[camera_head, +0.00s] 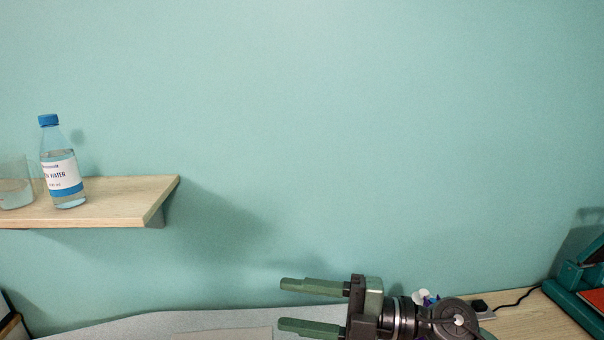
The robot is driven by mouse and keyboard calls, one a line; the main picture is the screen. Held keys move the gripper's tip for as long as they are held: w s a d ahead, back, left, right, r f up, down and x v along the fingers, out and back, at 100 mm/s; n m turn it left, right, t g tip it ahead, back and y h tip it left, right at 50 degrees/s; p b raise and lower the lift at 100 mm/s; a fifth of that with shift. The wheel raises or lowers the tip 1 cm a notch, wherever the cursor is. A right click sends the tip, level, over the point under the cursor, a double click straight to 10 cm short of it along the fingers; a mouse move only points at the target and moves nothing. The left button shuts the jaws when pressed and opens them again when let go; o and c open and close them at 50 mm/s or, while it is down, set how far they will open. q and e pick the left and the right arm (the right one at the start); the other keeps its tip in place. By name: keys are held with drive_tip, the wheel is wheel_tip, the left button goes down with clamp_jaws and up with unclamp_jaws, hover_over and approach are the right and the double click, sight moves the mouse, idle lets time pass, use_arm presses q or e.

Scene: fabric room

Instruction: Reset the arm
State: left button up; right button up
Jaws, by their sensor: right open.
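My right gripper (312,306) is at the bottom of the head view, right of the middle. Its two green fingers point left and stand apart, with nothing between them. My right arm runs from it toward the lower right. The fingers are over the grey surface at the bottom edge. My left gripper is not in view.
A wooden shelf (120,200) on the teal wall at the left bears a water bottle (62,180) with a blue cap and a clear glass (15,193). A grey surface (180,324) lies below. A green device (577,274) stands on the wooden tabletop (530,318) at the right.

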drive_tip(key=w+d+r+m+t+h, duration=0.1)
drive_tip(key=w+d+m+t+h, duration=0.15)
drive_tip(key=d+m+t, duration=0.45)
drive_tip(key=w+d+r+m+t+h, duration=0.1)
drive_tip(key=w+d+m+t+h, duration=0.15)
drive_tip(key=m+t, duration=0.7)
drive_tip(key=s+d+f+m+g+h, duration=0.2)
drive_tip(key=d+f+m+g+h, duration=0.1)
drive_tip(key=d+f+m+h, duration=0.5)
drive_tip(key=s+d+f+m+g+h, duration=0.2)
drive_tip(key=s+d+f+m+h, duration=0.3)
drive_tip(key=f, duration=0.6)
drive_tip(key=s+a+f+g, duration=0.1)
drive_tip(key=s+f+g, duration=0.5)
drive_tip(key=s+f, duration=0.3)
drive_tip(key=s+f+g, duration=0.5)
drive_tip(key=s+f, duration=0.1)
drive_tip(key=s, duration=0.6)
wheel_tip(320, 180, down, 25)
drive_tip(key=g, duration=0.1)
drive_tip(key=s+d+f+g, duration=0.1)
drive_tip(key=s+d+f, duration=0.1)
drive_tip(key=s+f, duration=1.5)
drive_tip(key=shift+s+d+f+n+g, duration=0.3)
drive_tip(key=shift+s+n+g, duration=0.05)
drive_tip(key=shift+s+n, duration=0.15)
